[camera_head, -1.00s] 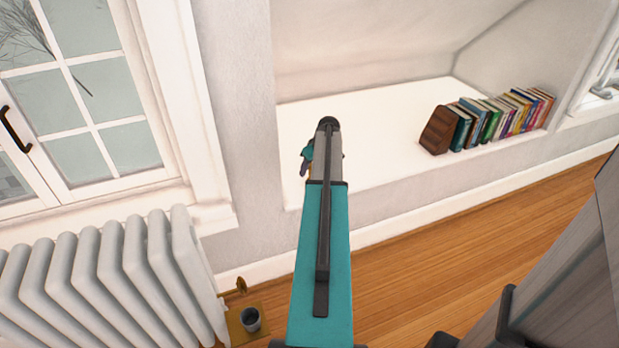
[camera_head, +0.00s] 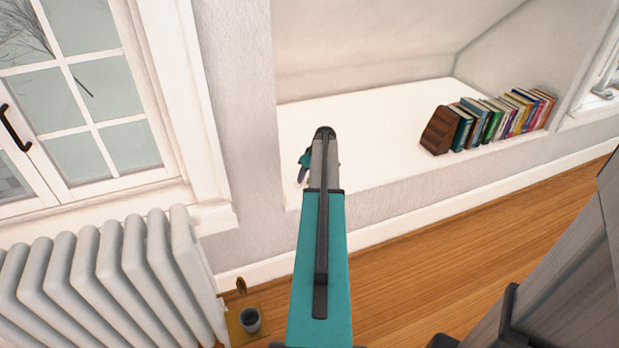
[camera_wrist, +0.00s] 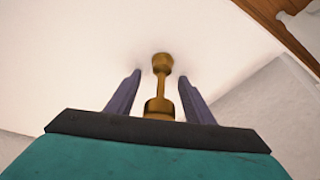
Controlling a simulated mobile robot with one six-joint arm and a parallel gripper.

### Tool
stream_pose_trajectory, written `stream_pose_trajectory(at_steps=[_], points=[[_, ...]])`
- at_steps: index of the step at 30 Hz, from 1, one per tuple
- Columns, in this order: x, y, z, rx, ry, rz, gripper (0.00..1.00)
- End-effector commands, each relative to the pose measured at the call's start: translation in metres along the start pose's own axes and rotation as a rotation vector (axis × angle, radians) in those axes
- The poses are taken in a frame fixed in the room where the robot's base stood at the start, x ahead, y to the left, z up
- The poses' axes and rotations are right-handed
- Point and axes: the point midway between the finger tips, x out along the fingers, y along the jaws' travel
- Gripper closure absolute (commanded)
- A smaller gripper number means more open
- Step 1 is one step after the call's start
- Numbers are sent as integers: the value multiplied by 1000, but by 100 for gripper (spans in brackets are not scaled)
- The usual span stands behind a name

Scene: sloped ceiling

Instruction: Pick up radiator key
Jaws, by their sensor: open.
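The radiator key (camera_wrist: 159,88) is a brass-coloured piece with a small knob, a thin stem and a wider collar. In the wrist view it shows between the two purple fingers of my gripper (camera_wrist: 161,78), with a visible gap on each side. The fingers are open and not closed on it. The knob end is over or on the white ledge; I cannot tell whether it touches. In the head view my gripper (camera_head: 303,174) is over the left front part of the white ledge (camera_head: 375,140), mostly behind my arm. The key is hidden there.
A row of books (camera_head: 505,118) with a brown bookend (camera_head: 439,131) stands on the ledge's right. The middle of the ledge is clear.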

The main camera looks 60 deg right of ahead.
Motion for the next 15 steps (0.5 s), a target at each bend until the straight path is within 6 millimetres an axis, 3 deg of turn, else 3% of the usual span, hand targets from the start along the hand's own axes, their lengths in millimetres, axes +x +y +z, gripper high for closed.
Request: stream_pose_trajectory(at_steps=[14,15], points=[[-1,0,0,1,0,0,52],[-1,1,0,1,0,0,56]])
